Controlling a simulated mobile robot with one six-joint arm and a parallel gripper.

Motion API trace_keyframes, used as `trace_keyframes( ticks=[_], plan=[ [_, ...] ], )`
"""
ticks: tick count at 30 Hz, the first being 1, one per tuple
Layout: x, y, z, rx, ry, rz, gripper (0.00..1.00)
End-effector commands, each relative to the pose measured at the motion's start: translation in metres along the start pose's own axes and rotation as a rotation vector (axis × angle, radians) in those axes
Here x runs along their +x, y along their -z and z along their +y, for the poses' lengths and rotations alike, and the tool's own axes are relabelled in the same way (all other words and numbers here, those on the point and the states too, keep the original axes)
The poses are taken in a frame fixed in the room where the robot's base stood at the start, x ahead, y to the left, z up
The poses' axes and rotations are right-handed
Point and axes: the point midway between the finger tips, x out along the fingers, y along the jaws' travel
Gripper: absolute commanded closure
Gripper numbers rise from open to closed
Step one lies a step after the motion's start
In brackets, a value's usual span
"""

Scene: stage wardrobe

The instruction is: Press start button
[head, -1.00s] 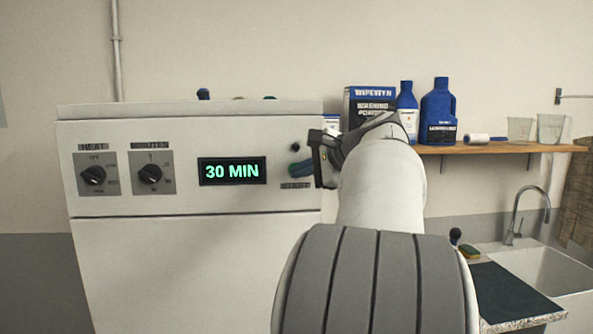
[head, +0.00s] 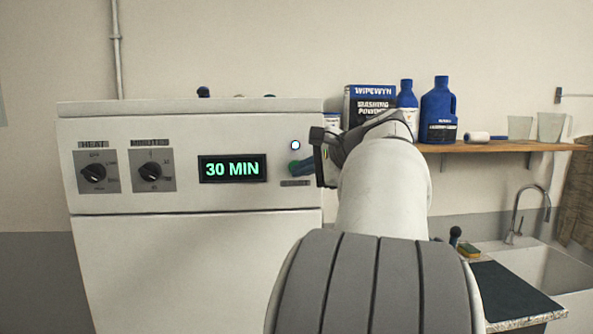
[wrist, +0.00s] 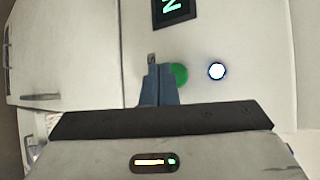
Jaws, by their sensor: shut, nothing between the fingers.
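The white dryer-like machine (head: 190,260) has a control panel with a display (head: 232,169) reading 30 MIN. The green start button (wrist: 180,74) shows in the wrist view, partly covered by my fingers. In the head view only a sliver of green shows at my fingertips. My gripper (head: 301,167) is shut and empty, its blue-grey fingers at the button; the wrist view shows them too (wrist: 160,76). They look to be touching it, but how far it is pressed is hidden. A round indicator lamp (head: 295,146) above the button glows white, and also in the wrist view (wrist: 217,71).
Two dials, heat (head: 94,173) and minutes (head: 151,171), are left of the display. A wooden shelf (head: 490,148) at right holds a washing powder box (head: 370,105), blue bottles (head: 438,108) and clear cups. A sink (head: 550,265) stands below it.

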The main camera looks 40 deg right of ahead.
Motion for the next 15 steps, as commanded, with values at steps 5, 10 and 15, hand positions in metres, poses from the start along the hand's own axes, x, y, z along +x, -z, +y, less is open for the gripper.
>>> trace_keyframes(
  ticks=[5,10,15],
  plan=[
    [0.000,0.000,0.000,0.001,0.000,0.000,1.00],
    [-0.003,-0.002,0.003,0.000,0.000,0.001,1.00],
    [-0.014,-0.009,0.012,0.000,0.001,0.001,1.00]
  ],
)
